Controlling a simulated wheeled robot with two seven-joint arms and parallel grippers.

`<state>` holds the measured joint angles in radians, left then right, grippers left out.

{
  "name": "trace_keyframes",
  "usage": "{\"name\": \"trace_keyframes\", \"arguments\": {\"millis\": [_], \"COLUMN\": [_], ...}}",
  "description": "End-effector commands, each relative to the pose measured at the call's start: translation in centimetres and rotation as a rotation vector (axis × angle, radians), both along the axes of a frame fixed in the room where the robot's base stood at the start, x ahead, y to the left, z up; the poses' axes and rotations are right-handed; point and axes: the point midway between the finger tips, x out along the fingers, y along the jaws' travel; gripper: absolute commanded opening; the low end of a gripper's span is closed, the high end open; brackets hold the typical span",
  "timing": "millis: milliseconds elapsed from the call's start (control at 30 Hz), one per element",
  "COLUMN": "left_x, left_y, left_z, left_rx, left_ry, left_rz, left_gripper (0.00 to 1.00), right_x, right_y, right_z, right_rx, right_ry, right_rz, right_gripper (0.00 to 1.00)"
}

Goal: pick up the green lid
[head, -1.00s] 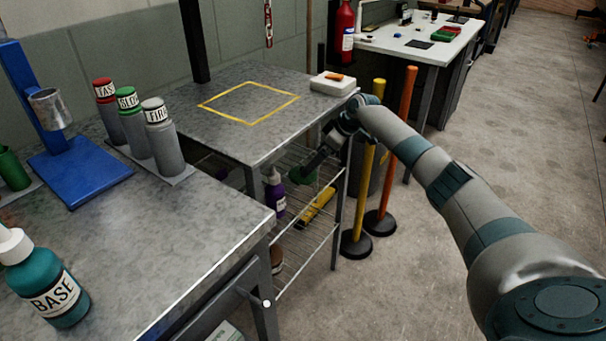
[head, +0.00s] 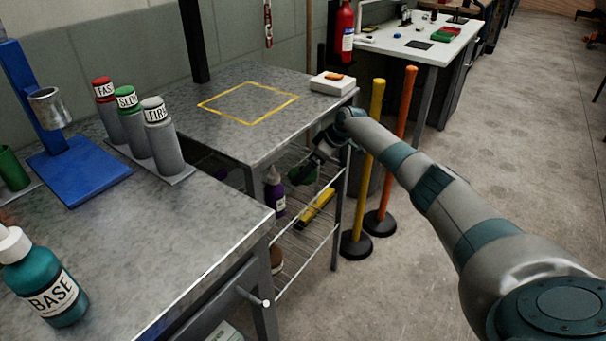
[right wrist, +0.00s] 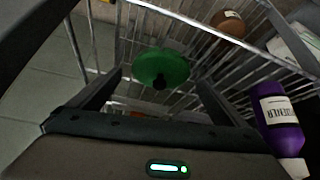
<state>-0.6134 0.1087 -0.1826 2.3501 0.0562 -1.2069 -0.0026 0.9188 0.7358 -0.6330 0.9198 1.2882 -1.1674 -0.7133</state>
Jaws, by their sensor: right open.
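No contact between fingers and lid is clear. In the head view a dark green part of the lid (head: 299,176) shows under the metal table, largely hidden by my right gripper (head: 308,170), which reaches in at the shelf's open side. My right gripper is open and holds nothing. My left gripper is not in view.
A purple bottle (head: 274,192) stands on the shelf near the lid, and also shows in the right wrist view (right wrist: 277,120). A yellow object (head: 316,209) lies on the shelf. The tabletop (head: 190,116) is above my gripper. Yellow (head: 371,150) and orange (head: 398,150) posts stand close to my arm.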

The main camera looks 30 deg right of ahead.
Motion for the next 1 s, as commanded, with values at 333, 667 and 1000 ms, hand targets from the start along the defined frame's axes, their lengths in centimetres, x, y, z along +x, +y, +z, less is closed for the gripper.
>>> {"name": "trace_keyframes", "arguments": {"millis": [333,667,1000], "left_x": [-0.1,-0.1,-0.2], "left_y": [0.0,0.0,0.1], "left_z": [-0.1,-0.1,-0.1], "left_rx": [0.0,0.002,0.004], "left_ry": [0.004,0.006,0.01], "left_rz": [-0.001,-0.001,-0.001], "left_gripper": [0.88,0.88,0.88], "right_x": [0.0,0.0,0.0], "right_y": [0.0,0.0,0.0], "right_z": [0.0,0.0,1.5], "right_rx": [0.0,0.0,0.0], "right_ry": [0.0,0.0,-0.003], "right_rz": [0.0,0.0,0.001], "right_gripper": [0.8,0.53,0.52]}}
